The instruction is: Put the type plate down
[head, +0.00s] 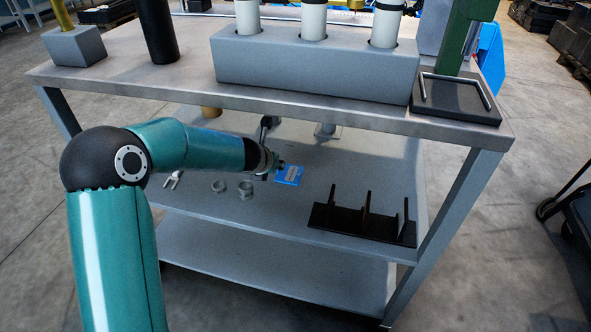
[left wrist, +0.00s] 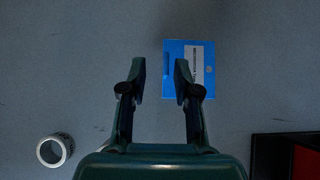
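The type plate appears to be the blue plate with a white label (head: 289,175), lying flat on the middle shelf of the cart; it also shows in the left wrist view (left wrist: 207,62). My left gripper (head: 272,168) is low over this shelf, just left of the plate. In the left wrist view its fingers (left wrist: 157,82) are spread with nothing between them. The right-hand finger overlaps the plate's left part in that view; I cannot tell whether it touches. My right gripper is not in view.
Two metal rings (head: 245,190) and a small forked piece (head: 173,180) lie left on the shelf (head: 300,207). A black rack with upright prongs (head: 365,222) stands front right. The top board (head: 180,85) overhangs the shelf and carries a grey block with white cylinders (head: 290,75).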

